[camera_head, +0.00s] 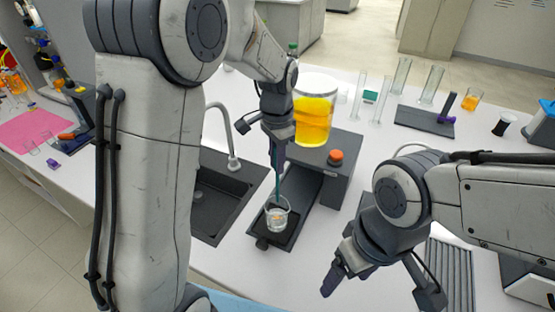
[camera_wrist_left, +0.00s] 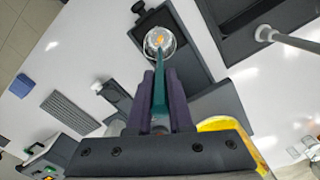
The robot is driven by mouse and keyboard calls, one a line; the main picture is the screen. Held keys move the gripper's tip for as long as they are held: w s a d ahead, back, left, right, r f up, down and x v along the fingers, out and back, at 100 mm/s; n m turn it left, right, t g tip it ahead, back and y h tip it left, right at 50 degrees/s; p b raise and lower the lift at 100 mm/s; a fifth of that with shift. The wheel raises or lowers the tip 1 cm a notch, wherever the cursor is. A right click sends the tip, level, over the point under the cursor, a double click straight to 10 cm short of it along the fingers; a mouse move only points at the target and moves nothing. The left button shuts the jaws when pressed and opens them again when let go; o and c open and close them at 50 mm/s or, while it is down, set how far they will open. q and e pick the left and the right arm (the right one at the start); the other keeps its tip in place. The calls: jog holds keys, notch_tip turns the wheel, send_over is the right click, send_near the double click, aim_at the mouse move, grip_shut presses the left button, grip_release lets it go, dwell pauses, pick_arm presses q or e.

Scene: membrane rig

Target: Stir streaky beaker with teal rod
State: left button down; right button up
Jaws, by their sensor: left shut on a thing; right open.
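My left gripper (camera_head: 277,150) is shut on the teal rod (camera_head: 277,184), which points down from it. In the left wrist view the teal rod (camera_wrist_left: 159,80) runs from between my left gripper's fingers (camera_wrist_left: 160,100) to the beaker. The small clear beaker (camera_head: 277,216) stands on a dark platform (camera_head: 262,240); orange-coloured matter shows inside it, and it also shows in the left wrist view (camera_wrist_left: 160,43). The rod's lower end is at or inside the beaker's mouth; its exact depth is unclear. My right gripper (camera_head: 380,288) is open and empty, to the right of the beaker.
A large container of yellow liquid (camera_head: 312,118) stands on a grey stand with an orange knob (camera_head: 335,157) behind the beaker. A dark sink (camera_head: 215,204) with a faucet (camera_head: 233,150) lies to the left. Glass cylinders (camera_head: 402,75) stand at the back. White bench shows between beaker and right gripper.

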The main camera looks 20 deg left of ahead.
aim_at(277, 190)
pick_arm(q)
jog(key=shift+f+b, duration=3.2)
jog(key=shift+f, duration=2.05)
